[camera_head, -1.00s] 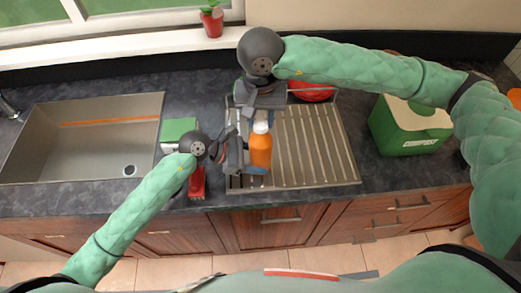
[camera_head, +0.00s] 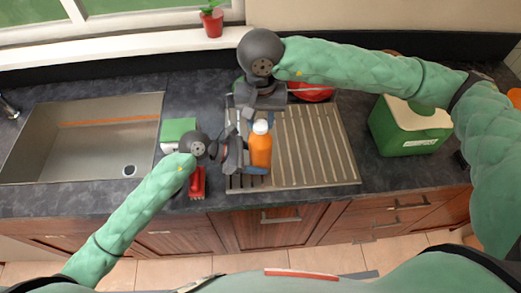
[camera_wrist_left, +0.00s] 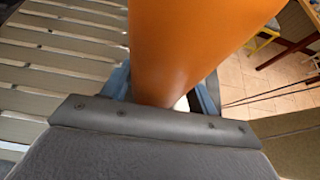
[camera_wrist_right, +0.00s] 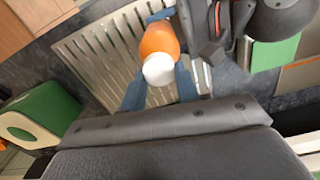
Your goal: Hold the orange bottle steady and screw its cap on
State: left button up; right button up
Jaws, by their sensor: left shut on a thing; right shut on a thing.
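The orange bottle (camera_head: 261,152) stands upright on the ribbed metal drainboard, with its white cap (camera_head: 261,126) on top. My left gripper (camera_head: 256,170) is shut on the lower part of the bottle; in the left wrist view its blue fingers lie on both sides of the orange body (camera_wrist_left: 190,45). My right gripper (camera_head: 263,112) is at the bottle top, shut on the cap. In the right wrist view its fingers lie on both sides of the white cap (camera_wrist_right: 159,70). The thread under the cap is hidden.
The drainboard (camera_head: 325,150) is clear right of the bottle. A sink (camera_head: 60,150) lies left. A green box (camera_head: 178,129) and a red object (camera_head: 197,183) sit beside my left gripper. A green and cream container (camera_head: 410,128) stands right; a red item (camera_head: 315,92) is behind.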

pick_arm(q)
jog(key=c, duration=0.7)
jog(key=shift+c, duration=0.3)
pick_arm(e)
jog(key=o, duration=1)
jog(key=c, duration=1.2)
jog(key=shift+o, duration=0.2)
jog(key=m, duration=0.3)
jog(key=shift+m, duration=0.4)
jog(key=m, duration=0.3)
jog(key=shift+m, duration=0.4)
pick_arm(q)
jog(key=shift+s, duration=0.1)
pick_arm(e)
jog(key=m, duration=0.5)
jog(key=shift+m, duration=2.9)
